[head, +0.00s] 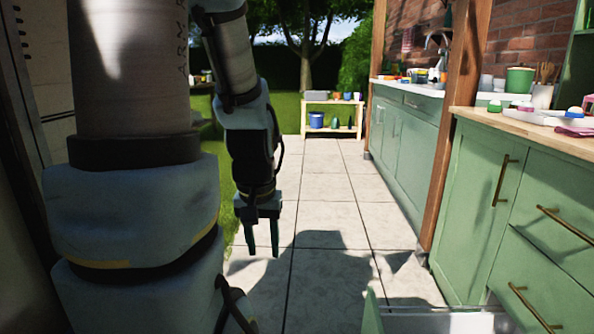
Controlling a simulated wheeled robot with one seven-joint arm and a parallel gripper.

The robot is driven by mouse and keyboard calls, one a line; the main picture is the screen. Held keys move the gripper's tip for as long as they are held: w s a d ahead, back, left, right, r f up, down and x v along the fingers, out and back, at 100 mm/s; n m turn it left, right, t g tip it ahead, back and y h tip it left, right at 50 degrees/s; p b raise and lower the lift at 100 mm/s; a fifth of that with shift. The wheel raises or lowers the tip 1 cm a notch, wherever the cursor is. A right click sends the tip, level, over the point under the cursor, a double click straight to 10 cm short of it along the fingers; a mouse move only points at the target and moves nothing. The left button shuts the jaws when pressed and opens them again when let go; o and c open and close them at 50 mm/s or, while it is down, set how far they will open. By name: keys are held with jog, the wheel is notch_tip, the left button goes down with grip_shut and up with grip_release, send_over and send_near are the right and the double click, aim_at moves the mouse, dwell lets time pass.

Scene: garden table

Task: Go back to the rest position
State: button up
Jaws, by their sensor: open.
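My gripper (262,248) hangs from my arm left of the middle in the head view. Its two dark green fingers point down over the paved floor, apart from each other, with nothing between them. It touches nothing. My large upper arm links fill the left side of the view and hide what lies behind them.
Green cabinets (474,195) with a wooden worktop (520,134) line the right side, beside a wooden post (453,130). A low shelf (332,118) with a blue pot (316,120) stands at the far end. The paving (330,215) between is clear. Grass borders it on the left.

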notch_tip(320, 180, up, 28)
jog(key=p, duration=2.5)
